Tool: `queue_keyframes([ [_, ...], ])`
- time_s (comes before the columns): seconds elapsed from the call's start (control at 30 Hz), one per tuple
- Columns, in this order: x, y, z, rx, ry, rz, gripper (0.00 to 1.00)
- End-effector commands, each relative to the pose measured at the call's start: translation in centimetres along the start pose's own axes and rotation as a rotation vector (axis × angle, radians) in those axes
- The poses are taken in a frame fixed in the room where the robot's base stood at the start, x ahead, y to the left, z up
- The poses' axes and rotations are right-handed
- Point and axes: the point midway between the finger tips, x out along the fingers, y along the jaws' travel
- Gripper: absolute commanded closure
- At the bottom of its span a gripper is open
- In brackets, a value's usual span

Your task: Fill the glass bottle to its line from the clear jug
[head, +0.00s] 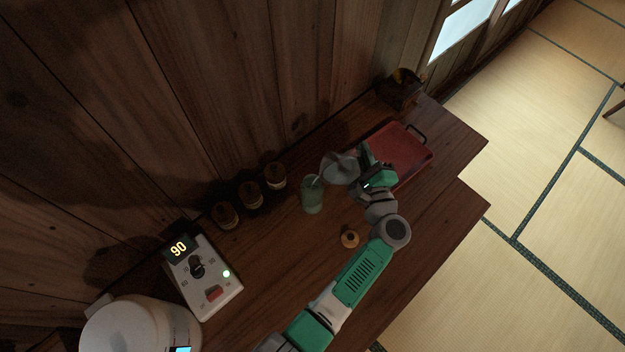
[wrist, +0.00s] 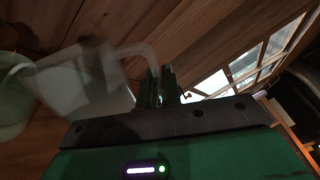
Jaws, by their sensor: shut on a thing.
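The clear jug (head: 340,168) is held up beside the glass bottle, tilted with its mouth side toward the bottle's top. The greenish glass bottle (head: 313,196) stands upright on the wooden counter. A thin pale streak shows at its mouth; I cannot tell if it is liquid. The fill line and level are too small to read. My gripper (head: 362,160) is shut on the jug's handle. In the wrist view the gripper fingers (wrist: 162,86) close on the handle, the jug (wrist: 80,82) is tilted, and the bottle (wrist: 14,95) shows at the left edge.
A red tray (head: 402,150) lies right of my gripper. A small tan object (head: 349,237) stands in front of the bottle. Three jars (head: 249,194) line the wall. A control box (head: 203,278) reading 90 and a white round appliance (head: 135,325) stand at left.

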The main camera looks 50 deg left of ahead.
Motion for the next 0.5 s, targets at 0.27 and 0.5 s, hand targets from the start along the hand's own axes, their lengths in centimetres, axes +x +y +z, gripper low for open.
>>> queue_keyframes([
  [0.27, 0.04, -0.34, 0.4, -0.027, -0.001, -0.002, 1.0],
  [0.5, 0.04, -0.45, 0.62, -0.046, -0.001, -0.001, 1.0],
])
